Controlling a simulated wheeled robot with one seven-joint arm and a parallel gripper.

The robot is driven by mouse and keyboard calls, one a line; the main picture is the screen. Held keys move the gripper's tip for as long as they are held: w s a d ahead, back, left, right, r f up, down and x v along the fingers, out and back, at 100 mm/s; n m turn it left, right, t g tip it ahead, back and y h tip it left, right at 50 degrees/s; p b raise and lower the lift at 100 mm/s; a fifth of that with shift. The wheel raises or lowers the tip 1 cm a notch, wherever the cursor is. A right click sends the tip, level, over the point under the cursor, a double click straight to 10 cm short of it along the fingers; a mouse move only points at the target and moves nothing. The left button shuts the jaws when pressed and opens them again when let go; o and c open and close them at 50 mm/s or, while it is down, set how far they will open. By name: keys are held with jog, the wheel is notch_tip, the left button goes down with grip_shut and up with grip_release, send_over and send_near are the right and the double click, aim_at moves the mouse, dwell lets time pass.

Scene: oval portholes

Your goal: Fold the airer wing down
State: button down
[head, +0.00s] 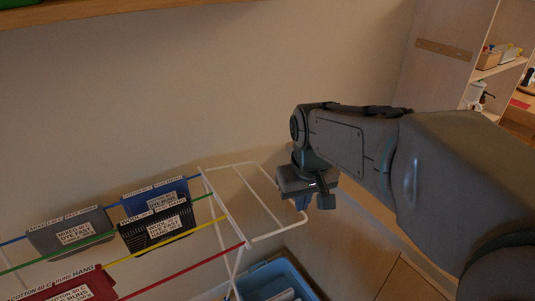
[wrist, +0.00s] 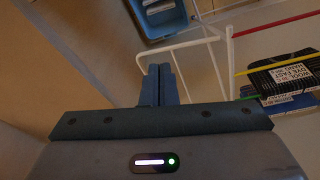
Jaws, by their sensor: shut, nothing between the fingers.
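The white airer wing (head: 278,197) sticks out from the right end of the airer (head: 222,215) in the head view, a thin tubular frame with a middle bar. It also shows in the wrist view (wrist: 188,44), just beyond my fingers. My gripper (head: 302,202) points down by the wing's outer edge, its jaws shut and empty. The fingers (wrist: 161,86) are together in the wrist view and overlap the wing's near bar in the picture. I cannot tell whether they touch it. The wrist partly hides the outer end in the head view.
Coloured lines on the airer carry a grey piece (head: 70,232), a blue piece (head: 155,193), a black piece (head: 157,228) and a red piece (head: 70,287), all labelled. A blue bin (head: 262,275) stands below the wing. A wall is behind; shelves (head: 500,68) are at right.

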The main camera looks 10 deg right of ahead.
jog(key=w+n+g+p, duration=0.2)
jog(key=w+n+p, duration=0.15)
jog(key=w, duration=2.05)
jog(key=f+p, duration=0.1)
jog(key=f, duration=0.6)
jog(key=f+p, duration=0.1)
jog(key=f, duration=0.6)
jog(key=shift+s+d+f+p, duration=0.1)
jog(key=shift+d+f+p, duration=0.1)
jog(key=shift+f+p, duration=0.1)
jog(key=shift+f, duration=0.1)
jog(key=shift+f+b, duration=0.35)
jog(key=shift+f, duration=0.15)
jog(key=s+a+f+g+y+b, duration=0.2)
jog(key=a+f+g+y+b, duration=0.15)
jog(key=f+y+b, duration=0.75)
jog(key=s+a+f+g+y+b, duration=0.2)
jog(key=a+f+b, duration=0.4)
jog(key=a, duration=0.4)
jog(key=shift+s+a+f+g+y, duration=0.35)
jog(key=shift+s+y, duration=0.55)
jog(key=shift+y, duration=0.2)
